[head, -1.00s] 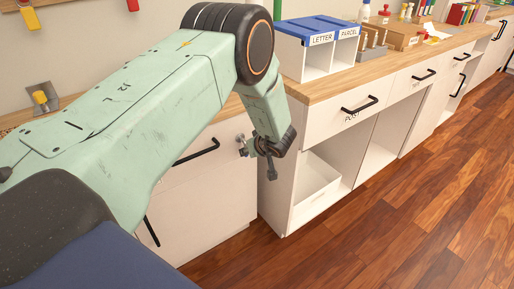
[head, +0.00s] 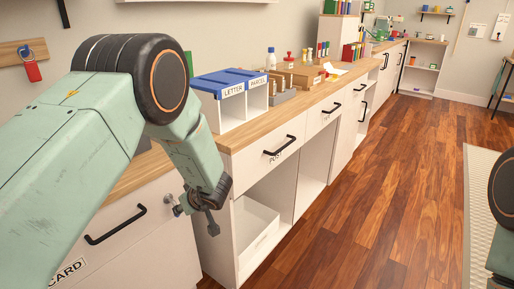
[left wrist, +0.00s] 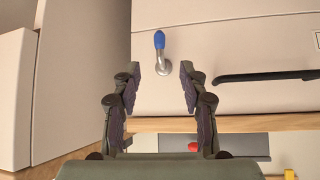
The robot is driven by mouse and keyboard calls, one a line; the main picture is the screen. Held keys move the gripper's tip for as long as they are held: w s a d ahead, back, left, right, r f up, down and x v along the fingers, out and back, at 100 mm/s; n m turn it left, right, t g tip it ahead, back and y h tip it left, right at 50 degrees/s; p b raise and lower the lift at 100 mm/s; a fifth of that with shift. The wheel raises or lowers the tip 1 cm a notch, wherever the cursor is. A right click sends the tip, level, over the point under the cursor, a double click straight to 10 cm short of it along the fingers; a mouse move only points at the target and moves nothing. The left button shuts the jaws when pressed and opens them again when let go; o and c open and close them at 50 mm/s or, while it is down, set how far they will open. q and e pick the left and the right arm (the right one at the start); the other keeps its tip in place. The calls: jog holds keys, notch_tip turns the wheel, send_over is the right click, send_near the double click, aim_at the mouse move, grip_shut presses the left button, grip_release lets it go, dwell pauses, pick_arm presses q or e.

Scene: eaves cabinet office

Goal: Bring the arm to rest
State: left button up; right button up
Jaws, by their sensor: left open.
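My left arm comes in from the left in the head view, bent, with its elbow over the counter. My left gripper (head: 197,210) hangs in front of the cabinet, by the left edge of the open compartment under the POST drawer (head: 290,148). The left wrist view shows the gripper (left wrist: 160,82) open, with nothing between its fingers. A blue-tipped metal hook or lever (left wrist: 159,41) stands on the pale cabinet front just beyond the fingertips, apart from them. My right gripper is out of view; only a dark part of my right arm shows at the right edge.
A black drawer handle (head: 116,225) is left of the gripper. The wooden counter (head: 240,135) holds a blue-topped LETTER and PARCEL sorter (head: 233,112). A white open box (head: 262,232) sits in the lower compartment. The wooden floor (head: 390,160) is clear, with a pale rug (head: 482,170) at right.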

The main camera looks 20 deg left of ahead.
pick_arm(q)
jog(key=s+d+f+m+h, duration=0.25)
jog(key=s+f+m, duration=0.2)
jog(key=s, duration=0.35)
jog(key=s+d+f+m+h, duration=0.2)
jog(key=s+d+f+m, duration=0.1)
jog(key=s+f, duration=0.4)
jog(key=s+d+f+m+g+h, duration=0.1)
jog(key=s+d+g, duration=0.1)
jog(key=s, duration=1)
jog(key=s+d+f+m+g+h, duration=0.1)
jog(key=s+d+m+g+h, duration=0.1)
jog(key=s, duration=1.1)
jog(key=d+g, duration=0.1)
jog(key=d, duration=0.1)
jog(key=shift+s+d+f, duration=0.15)
jog(key=shift+d+f, duration=0.05)
jog(key=shift+d, duration=0.15)
jog(key=shift+c, duration=0.6)
jog(key=shift+s+a, duration=0.1)
